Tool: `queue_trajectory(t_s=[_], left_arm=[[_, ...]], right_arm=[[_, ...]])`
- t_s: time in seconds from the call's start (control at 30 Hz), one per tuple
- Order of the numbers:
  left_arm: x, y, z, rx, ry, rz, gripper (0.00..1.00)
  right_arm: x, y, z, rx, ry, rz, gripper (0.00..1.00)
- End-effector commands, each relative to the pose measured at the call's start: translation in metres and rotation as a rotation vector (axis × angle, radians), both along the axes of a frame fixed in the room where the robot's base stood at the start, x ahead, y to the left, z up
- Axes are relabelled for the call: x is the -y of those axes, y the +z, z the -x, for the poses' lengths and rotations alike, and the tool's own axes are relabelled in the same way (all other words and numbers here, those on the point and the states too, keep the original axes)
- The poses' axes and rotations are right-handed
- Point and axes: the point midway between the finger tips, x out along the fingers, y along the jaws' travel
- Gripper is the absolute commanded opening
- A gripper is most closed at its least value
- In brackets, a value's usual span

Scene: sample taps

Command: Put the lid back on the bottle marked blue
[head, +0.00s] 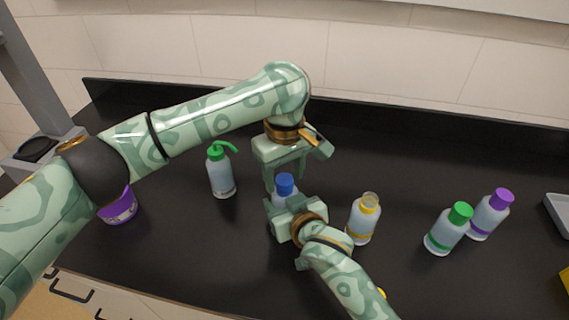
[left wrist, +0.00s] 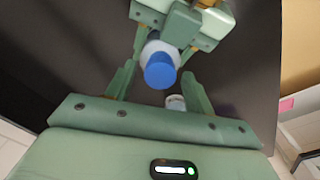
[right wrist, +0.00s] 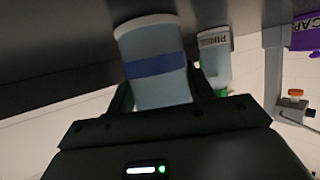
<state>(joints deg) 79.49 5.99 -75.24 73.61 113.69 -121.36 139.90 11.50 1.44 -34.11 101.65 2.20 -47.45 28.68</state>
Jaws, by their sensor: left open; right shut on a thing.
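The blue lid (head: 285,182) sits upright on top of the bottle marked blue (head: 287,197); whether it is fully seated I cannot tell. The lid also shows in the left wrist view (left wrist: 160,72). My right gripper (head: 287,212) is shut on the bottle's body, which shows its blue band in the right wrist view (right wrist: 155,65). My left gripper (head: 284,174) points down from above, open, with its fingers (left wrist: 158,88) spread on both sides of the lid. The lid looks free of both fingers in the left wrist view.
A green-topped wash bottle (head: 221,175) and a purple tub (head: 119,208) stand left. A bottle with a yellow collar (head: 362,222), a green-capped bottle (head: 447,230) and a purple-capped bottle (head: 488,216) stand right. A grey tray (head: 558,213) is at the right edge.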

Motion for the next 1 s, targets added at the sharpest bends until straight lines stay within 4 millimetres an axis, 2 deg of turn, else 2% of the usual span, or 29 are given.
queue_trajectory(t_s=[0.23,0.27,0.4,0.67,0.77,0.87,1.0], left_arm=[[0.0001,-0.0007,0.0,0.0,0.0,0.0,0.53],[0.0001,-0.0007,0.0,0.0,0.0,0.0,0.47],[0.0001,-0.0006,0.0,0.0,0.0,0.0,0.09],[0.0001,-0.0004,0.0,0.0,-0.022,0.0,0.06],[0.0,-0.0002,-0.0002,0.001,-0.157,-0.001,0.06],[-0.0001,-0.0007,-0.0001,0.0,-0.42,0.0,0.06],[0.0002,-0.0009,-0.0001,-0.001,-0.869,0.0,0.06]], right_arm=[[0.0,0.0002,-0.0001,0.0,0.0,0.0,0.0],[0.0,0.0002,-0.0001,0.0,0.0,0.0,0.0],[-0.0001,0.0002,0.0,0.0,0.0,0.0,0.0],[-0.0001,0.0002,0.0,0.0,0.0,0.0,0.0],[-0.0002,0.0002,0.0,0.0,0.0,0.0,0.0],[-0.0002,0.0002,0.0,0.0,0.0,0.0,0.0],[-0.0002,0.0002,0.0,0.0,0.0,0.0,0.0]])
